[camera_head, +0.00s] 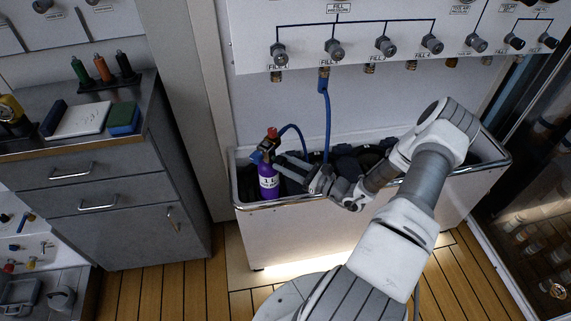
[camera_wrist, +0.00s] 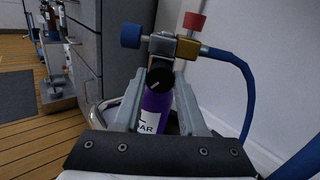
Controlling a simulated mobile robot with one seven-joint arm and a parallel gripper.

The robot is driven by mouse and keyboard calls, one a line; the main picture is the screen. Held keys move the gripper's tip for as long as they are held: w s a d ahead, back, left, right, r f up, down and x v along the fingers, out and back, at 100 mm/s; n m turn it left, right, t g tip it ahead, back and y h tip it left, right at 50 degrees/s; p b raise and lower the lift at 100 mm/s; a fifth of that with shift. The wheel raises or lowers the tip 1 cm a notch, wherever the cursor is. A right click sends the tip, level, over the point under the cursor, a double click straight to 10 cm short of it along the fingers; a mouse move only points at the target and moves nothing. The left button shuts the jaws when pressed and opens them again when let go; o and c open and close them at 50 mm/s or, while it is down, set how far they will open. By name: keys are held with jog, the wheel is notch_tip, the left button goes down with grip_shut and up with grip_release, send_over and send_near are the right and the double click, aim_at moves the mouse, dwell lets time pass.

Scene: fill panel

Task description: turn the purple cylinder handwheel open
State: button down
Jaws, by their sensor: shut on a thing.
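The purple cylinder (camera_head: 268,183) with a white label stands upright at the left end of the white trough, and its body also shows below the valve in the wrist view (camera_wrist: 157,107). Its black handwheel (camera_wrist: 155,79), with a small pale mark, faces the wrist camera. My gripper (camera_wrist: 160,80) is shut on this handwheel, one finger on each side. In the head view my gripper (camera_head: 281,160) reaches the cylinder top from the right, and the handwheel is hard to make out there. A brass and grey fitting (camera_wrist: 174,46) with a blue knob (camera_wrist: 130,35) and a red knob (camera_wrist: 194,21) sits above the handwheel.
A blue hose (camera_head: 327,120) runs from the fill panel (camera_head: 390,22) to the fitting and loops right of it. The trough (camera_head: 340,235) has a metal rim and dark contents. A grey drawer cabinet (camera_head: 130,215) stands to the left, with a floor gap between.

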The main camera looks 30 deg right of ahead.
jog(key=n, duration=0.7)
jog(key=shift+d+n+g, duration=0.1)
jog(key=shift+n+g, duration=0.2)
jog(key=n+b, duration=0.1)
jog(key=n, duration=0.2)
jog(key=shift+n, duration=0.3)
jog(key=shift+n+b, duration=0.35)
jog(key=shift+n, duration=1.45)
jog(key=shift+r, duration=0.1)
jog(key=shift+c, duration=2.4)
grip_release()
jog(key=shift+s, duration=0.1)
jog(key=p+v, duration=0.1)
jog(key=v, duration=1.6)
jog(key=shift+r, duration=0.2)
